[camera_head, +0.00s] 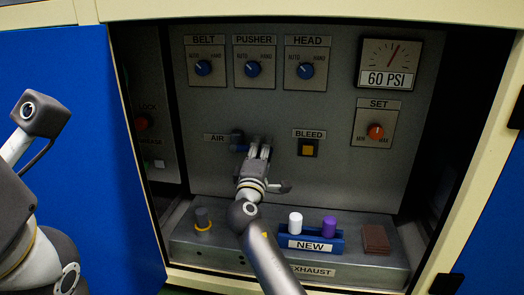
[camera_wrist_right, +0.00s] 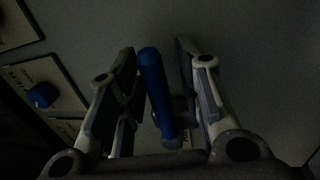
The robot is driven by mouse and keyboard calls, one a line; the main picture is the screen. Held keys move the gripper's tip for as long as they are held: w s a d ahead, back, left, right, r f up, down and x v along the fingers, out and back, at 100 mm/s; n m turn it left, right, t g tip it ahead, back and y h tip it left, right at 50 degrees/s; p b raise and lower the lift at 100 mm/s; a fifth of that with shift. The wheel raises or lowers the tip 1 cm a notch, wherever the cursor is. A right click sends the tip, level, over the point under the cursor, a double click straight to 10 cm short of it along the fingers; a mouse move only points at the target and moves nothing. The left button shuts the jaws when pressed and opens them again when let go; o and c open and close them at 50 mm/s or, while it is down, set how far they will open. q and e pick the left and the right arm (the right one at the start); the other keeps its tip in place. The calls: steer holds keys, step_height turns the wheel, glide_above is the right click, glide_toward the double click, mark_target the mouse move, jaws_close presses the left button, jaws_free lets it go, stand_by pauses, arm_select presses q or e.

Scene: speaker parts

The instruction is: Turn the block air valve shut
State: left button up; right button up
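The air valve (camera_head: 237,137) is on the grey panel, right of the AIR label (camera_head: 214,138). Its blue handle (camera_wrist_right: 157,92) shows in the right wrist view as a long bar, slightly tilted. My right gripper (camera_head: 259,147) is at the panel by the valve and hides part of it in the head view. In the right wrist view its two fingers (camera_wrist_right: 156,50) stand apart, one on each side of the handle, with a gap visible on the right. Contact on the left is unclear in the dim picture. My left arm shows at the left edge, but its gripper does not show.
The BLEED button (camera_head: 308,148) is right of the gripper. Blue knobs (camera_head: 253,68) sit above, and a gauge (camera_head: 388,64) reads 60 PSI. Below is a grey ledge (camera_head: 215,250) with a blue NEW holder (camera_head: 311,243). Cabinet frame and blue doors (camera_head: 90,150) border the opening.

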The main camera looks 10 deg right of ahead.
steer(key=shift+r, duration=0.25)
step_height(320, 180, up, 10)
steer(key=shift+f, duration=0.15)
stand_by(0.3)
steer(key=shift+s, duration=0.1)
